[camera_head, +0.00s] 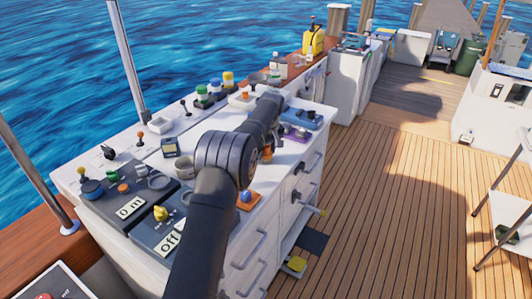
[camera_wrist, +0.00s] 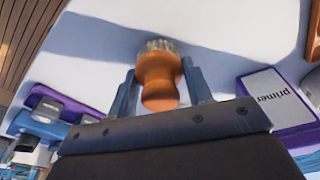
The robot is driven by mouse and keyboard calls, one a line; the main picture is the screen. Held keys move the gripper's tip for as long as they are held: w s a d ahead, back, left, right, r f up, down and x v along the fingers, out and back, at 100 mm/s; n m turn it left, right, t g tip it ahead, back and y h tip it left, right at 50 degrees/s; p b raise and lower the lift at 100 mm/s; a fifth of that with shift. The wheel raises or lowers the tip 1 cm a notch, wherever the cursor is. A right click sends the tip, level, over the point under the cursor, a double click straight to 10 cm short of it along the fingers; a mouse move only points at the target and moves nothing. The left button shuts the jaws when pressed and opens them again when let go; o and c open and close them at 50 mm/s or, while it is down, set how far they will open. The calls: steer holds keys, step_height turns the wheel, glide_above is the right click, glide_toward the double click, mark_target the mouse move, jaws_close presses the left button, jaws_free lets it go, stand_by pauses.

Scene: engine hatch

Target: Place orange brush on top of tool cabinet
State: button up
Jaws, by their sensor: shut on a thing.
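The orange brush (camera_wrist: 158,80) has a rounded orange body and pale bristles, and sits between the two blue-grey fingers of my gripper (camera_wrist: 160,88) in the wrist view. My gripper is shut on it, bristles pointing away from the wrist. A white surface with a shadow shows behind the brush; I cannot tell whether they touch. In the head view a bit of orange (camera_head: 268,153) shows beside my dark arm, which hides most of the gripper. The white tool cabinet (camera_head: 318,150) has drawers with handles and a top crowded with items.
Control panels (camera_head: 122,192) and a yellow knob (camera_head: 160,213) stand left of my arm. Open wooden deck (camera_head: 390,220) lies to the right.

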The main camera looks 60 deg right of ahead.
mark_target(269, 154)
steer(key=shift+f, duration=0.35)
steer(key=shift+f, duration=0.15)
steer(key=o, duration=1)
steer(key=r, duration=0.4)
steer(key=s+r, duration=0.1)
steer(key=r, duration=0.7)
steer(key=shift+s+a+r, duration=0.1)
steer(key=shift+s+a, duration=0.25)
